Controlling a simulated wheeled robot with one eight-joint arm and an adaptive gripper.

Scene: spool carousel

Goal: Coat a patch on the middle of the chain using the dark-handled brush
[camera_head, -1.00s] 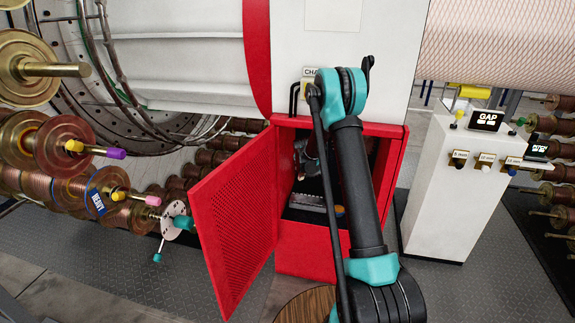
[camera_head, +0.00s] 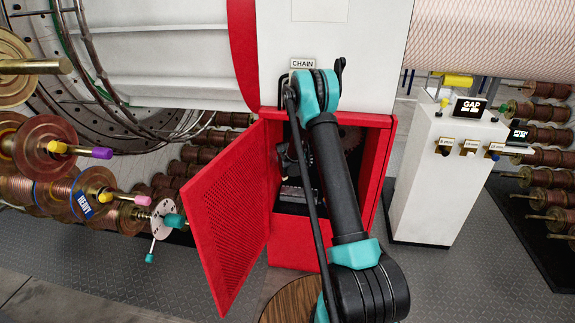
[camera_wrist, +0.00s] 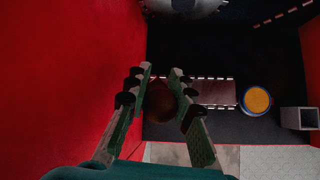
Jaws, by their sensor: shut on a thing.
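My gripper (camera_wrist: 160,100) is inside the red cabinet, its two fingers closed around a dark brown rounded thing (camera_wrist: 160,103), which looks like the end of the dark-handled brush. The brush's bristles are hidden. Beyond the fingers, a brownish strip (camera_wrist: 213,91) with rows of pale dashes along its edges lies across the dark floor; it may be the chain, but I cannot tell for sure. A grey ridged piece (camera_head: 293,193) shows low in the cabinet in the head view. Whether the brush touches anything is not visible.
The red mesh door (camera_head: 228,215) stands open to the left. A round pot with orange contents (camera_wrist: 257,100) and a grey square holder (camera_wrist: 299,118) sit right of the strip. A toothed wheel (camera_head: 350,138) is higher inside. A white gap console (camera_head: 440,180) stands right.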

